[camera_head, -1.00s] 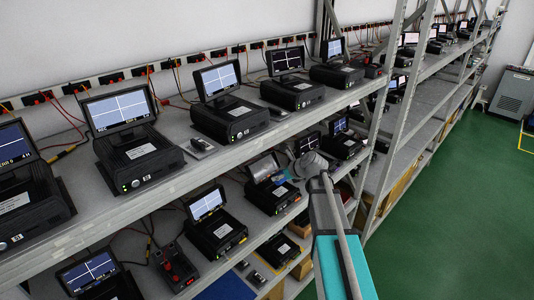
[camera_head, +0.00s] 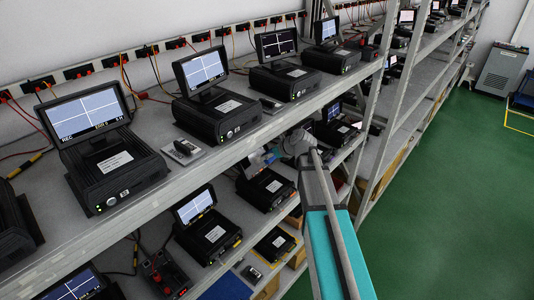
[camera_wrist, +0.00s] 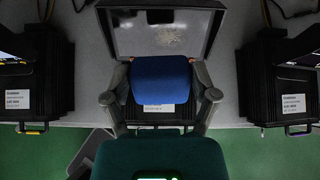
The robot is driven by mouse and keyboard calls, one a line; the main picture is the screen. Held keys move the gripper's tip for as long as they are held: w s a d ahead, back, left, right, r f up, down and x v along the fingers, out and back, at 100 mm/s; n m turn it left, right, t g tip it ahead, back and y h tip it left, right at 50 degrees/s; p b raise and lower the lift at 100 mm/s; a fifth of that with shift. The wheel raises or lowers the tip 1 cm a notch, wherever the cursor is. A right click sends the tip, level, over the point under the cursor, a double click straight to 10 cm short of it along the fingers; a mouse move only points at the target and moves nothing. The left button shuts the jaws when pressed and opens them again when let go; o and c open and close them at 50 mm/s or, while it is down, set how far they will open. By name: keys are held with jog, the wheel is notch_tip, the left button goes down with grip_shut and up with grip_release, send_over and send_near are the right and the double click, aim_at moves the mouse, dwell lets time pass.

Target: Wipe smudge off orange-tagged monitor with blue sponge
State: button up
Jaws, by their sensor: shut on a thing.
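My gripper (camera_wrist: 160,85) is shut on the blue sponge (camera_wrist: 160,79), which sits between its two fingers in the wrist view. Just beyond the sponge is a monitor (camera_wrist: 130,40) with a dull grey screen. A pale speckled smudge (camera_wrist: 168,37) shows on its upper right part. The sponge appears below the smudge in the picture; I cannot tell whether it touches the screen. In the head view, my arm reaches toward the lower shelf, beside a black unit (camera_head: 266,189).
Black units with labels stand close on both sides, left (camera_wrist: 40,90) and right (camera_wrist: 283,95) in the wrist view. The upper shelf (camera_head: 150,200) and rack posts (camera_head: 378,110) are near my arm. Green floor (camera_head: 450,200) at right is clear.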

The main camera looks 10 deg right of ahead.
aim_at(260, 154)
jog(key=shift+w+a+f, duration=0.1)
jog(key=shift+a+f, duration=0.1)
jog(key=shift+a, duration=0.05)
jog(key=shift+b+x, duration=1.95)
jog(key=shift+x, duration=0.8)
jog(key=shift+b+x, duration=0.7)
jog(key=shift+x, duration=0.3)
jog(key=shift+w+d, duration=0.1)
jog(key=shift+w, duration=0.05)
jog(key=shift+w+d, duration=0.5)
jog(key=shift+d, duration=0.3)
jog(key=shift+w+d, duration=0.55)
jog(key=shift+d, duration=0.2)
jog(key=shift+s+a, duration=0.1)
jog(key=shift+a, duration=0.05)
jog(key=shift+s+a, duration=0.55)
jog(key=shift+a, duration=0.2)
jog(key=shift+s+a, duration=0.55)
jog(key=shift+a, duration=0.2)
jog(key=shift+r, duration=0.1)
